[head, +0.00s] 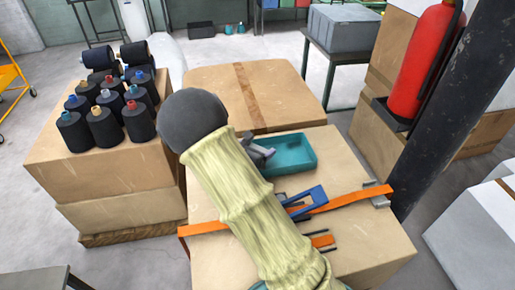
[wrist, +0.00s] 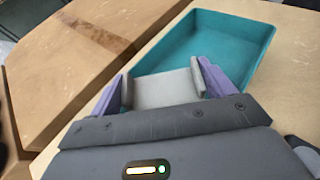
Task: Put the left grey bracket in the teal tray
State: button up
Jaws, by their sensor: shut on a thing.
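My gripper (wrist: 163,86) is shut on a grey bracket (wrist: 166,90), which sits between its two purple fingers. In the wrist view the bracket overlaps the near side of the teal tray (wrist: 262,34); I cannot tell its height above it. The inside of the tray that shows is empty. In the head view my gripper (head: 259,151) is at the left end of the teal tray (head: 306,150), and my arm hides part of the carton top.
An orange strap (head: 345,201) crosses the carton, with a grey piece (head: 379,199) at its right end. A blue clamp-like thing (head: 306,203) lies by the strap. Dark yarn cones (head: 103,125) stand on a carton at left. A dark post (head: 445,105) rises at right.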

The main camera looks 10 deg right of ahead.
jog(key=shift+f, duration=0.1)
jog(key=o, duration=0.5)
jog(key=shift+f, duration=0.1)
jog(key=o, duration=0.4)
jog(key=shift+r, duration=0.25)
jog(key=v, duration=1.2)
jog(key=shift+d, duration=0.15)
